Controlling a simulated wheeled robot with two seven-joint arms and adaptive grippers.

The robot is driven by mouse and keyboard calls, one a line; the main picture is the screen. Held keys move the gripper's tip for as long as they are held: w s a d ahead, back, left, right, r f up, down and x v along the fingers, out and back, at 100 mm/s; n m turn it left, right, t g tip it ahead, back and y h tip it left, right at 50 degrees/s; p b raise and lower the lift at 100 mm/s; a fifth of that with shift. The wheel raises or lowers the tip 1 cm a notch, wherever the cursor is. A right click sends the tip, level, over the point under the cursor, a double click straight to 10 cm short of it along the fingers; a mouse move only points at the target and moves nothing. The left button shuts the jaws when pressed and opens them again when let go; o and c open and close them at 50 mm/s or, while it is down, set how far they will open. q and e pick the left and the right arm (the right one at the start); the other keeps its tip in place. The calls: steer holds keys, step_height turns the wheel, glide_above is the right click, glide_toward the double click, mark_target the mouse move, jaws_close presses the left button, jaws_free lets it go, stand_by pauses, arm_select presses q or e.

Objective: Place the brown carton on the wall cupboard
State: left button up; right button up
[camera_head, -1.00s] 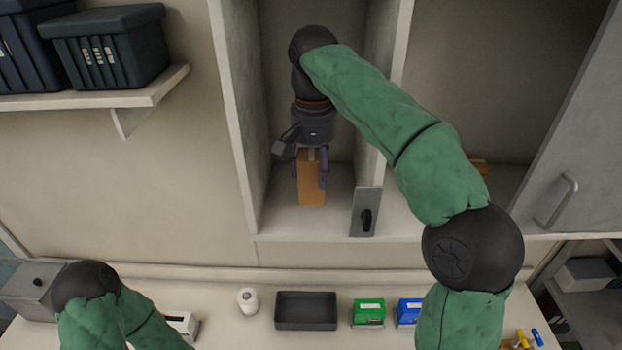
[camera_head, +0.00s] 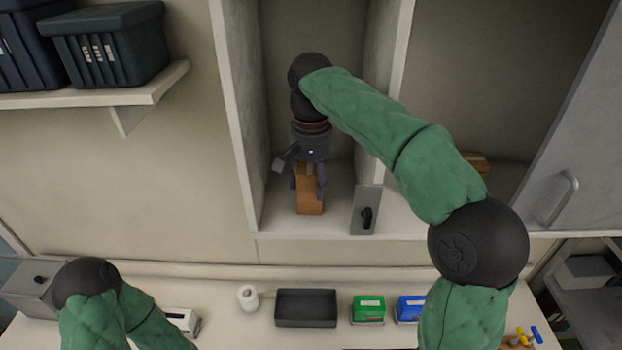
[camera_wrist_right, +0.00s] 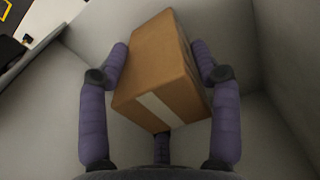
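The brown carton (camera_head: 309,191) is inside the left compartment of the open wall cupboard (camera_head: 330,228), low and close to its floor. I cannot tell whether the carton touches that floor. My right gripper (camera_head: 310,176) reaches in from above with its fingers on either side of the carton. In the right wrist view the carton (camera_wrist_right: 160,72) sits between the purple fingers of the right gripper (camera_wrist_right: 161,75), with a pale tape strip facing the camera. My left arm shows at the lower left; its gripper is out of the picture.
A divider (camera_head: 388,90) stands right of the carton, with a grey plate with a black handle (camera_head: 366,211) at its front. An open grey door (camera_head: 575,130) is at the right. Below, the counter holds a black tray (camera_head: 306,308), green box (camera_head: 368,309) and blue box (camera_head: 409,309).

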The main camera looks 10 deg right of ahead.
steer(key=shift+o, duration=0.7)
steer(key=shift+r, duration=0.1)
steer(key=shift+r+p, duration=0.6)
steer(key=shift+r, duration=3.2)
